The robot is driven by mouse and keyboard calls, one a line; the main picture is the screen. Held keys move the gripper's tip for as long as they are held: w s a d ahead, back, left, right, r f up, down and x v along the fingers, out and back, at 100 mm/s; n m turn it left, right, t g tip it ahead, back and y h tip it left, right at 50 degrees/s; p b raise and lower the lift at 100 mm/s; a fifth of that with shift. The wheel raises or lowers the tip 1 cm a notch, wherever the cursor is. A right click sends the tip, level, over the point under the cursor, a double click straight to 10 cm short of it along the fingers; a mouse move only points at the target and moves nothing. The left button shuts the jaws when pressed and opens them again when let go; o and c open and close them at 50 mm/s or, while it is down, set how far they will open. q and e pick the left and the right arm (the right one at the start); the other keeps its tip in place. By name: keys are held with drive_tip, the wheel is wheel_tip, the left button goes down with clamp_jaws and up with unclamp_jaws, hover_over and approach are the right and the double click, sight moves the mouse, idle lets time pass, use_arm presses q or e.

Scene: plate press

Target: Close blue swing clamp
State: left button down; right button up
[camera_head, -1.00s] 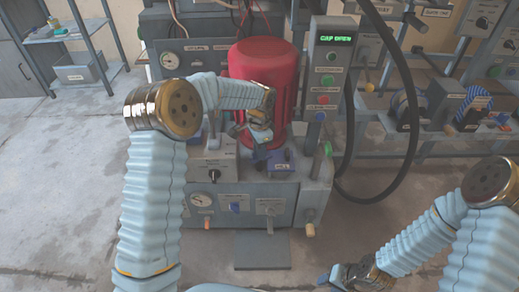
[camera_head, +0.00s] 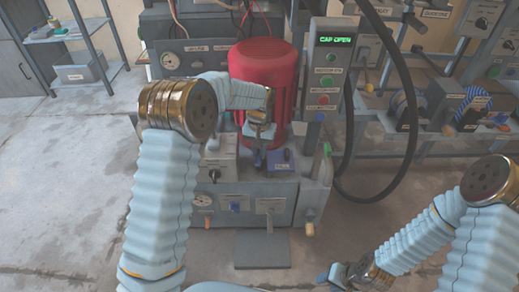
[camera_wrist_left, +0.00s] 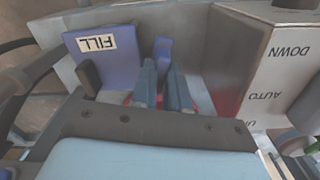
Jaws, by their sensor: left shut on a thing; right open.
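A narrow blue lever, which looks like the swing clamp (camera_wrist_left: 163,52), stands upright between my left fingertips in the left wrist view. My left gripper (camera_wrist_left: 164,86) is shut on it, with one finger on each side. In the head view my left gripper (camera_head: 257,151) points down in front of the red cylinder (camera_head: 262,72), and the clamp is mostly hidden there. A blue block (camera_wrist_left: 92,48) labelled FILL sits beside the clamp, apart from the fingers. My right gripper (camera_head: 328,279) is open and low at the bottom edge, partly hard to see.
The control post (camera_head: 328,75) reads CAP OPEN and stands right of the cylinder. A black hose (camera_head: 407,110) hangs in a loop beside it. A grey selector box (camera_wrist_left: 275,62) is close to the left gripper's side. Floor at the left is clear.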

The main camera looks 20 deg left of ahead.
use_arm(q)
drive_tip(key=shift+r+n, duration=0.1)
drive_tip(key=shift+n, duration=1.5)
drive_tip(key=c, duration=1.1)
unclamp_jaws()
wheel_tip(320, 180, up, 14)
drive_tip(key=shift+f+p, duration=0.15)
drive_tip(key=shift+p, duration=0.55)
